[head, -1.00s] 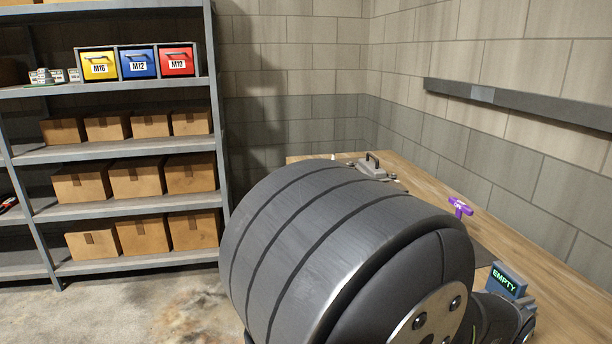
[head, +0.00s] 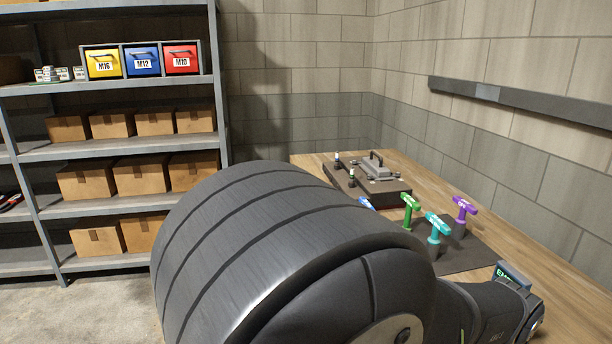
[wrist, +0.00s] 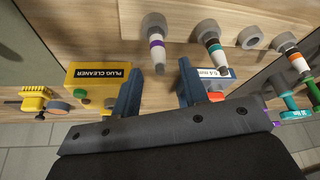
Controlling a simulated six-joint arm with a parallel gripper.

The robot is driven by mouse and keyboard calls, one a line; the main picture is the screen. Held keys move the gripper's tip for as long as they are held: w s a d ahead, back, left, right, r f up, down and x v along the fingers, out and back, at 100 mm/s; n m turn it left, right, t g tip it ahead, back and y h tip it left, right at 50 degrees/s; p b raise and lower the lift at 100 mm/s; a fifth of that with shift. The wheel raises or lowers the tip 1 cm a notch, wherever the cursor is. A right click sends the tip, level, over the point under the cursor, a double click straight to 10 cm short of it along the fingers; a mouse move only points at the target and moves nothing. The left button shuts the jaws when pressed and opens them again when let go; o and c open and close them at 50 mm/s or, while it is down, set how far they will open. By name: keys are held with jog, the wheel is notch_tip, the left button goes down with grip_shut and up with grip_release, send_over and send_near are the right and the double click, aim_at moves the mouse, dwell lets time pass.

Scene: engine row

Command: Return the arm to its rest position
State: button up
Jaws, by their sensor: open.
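My gripper (wrist: 157,84) shows in the wrist view with its two blue fingers apart and nothing between them. It points over a wooden bench (wrist: 95,20). My own dark arm link fills the lower middle of the head view, and the gripper itself cannot be seen there.
In the wrist view, a yellow plug cleaner box (wrist: 97,76) is beside the left finger. Banded plugs (wrist: 155,40) lie ahead. In the head view, purple (head: 463,208), green (head: 409,207) and teal (head: 436,229) T-handles stand on the bench, before a dark block with a handled metal cover (head: 377,170).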

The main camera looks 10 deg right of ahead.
jog(key=v, duration=1.3)
jog(key=x, duration=1.7)
jog(key=shift+f, duration=0.15)
jog(key=s+d+r+m, duration=0.1)
jog(key=s+d+r, duration=0.2)
jog(key=r, duration=0.5)
jog(key=shift+s+d+r, duration=0.25)
jog(key=shift+d+r, duration=0.15)
jog(key=shift+d, duration=0.35)
jog(key=shift+o, duration=0.2)
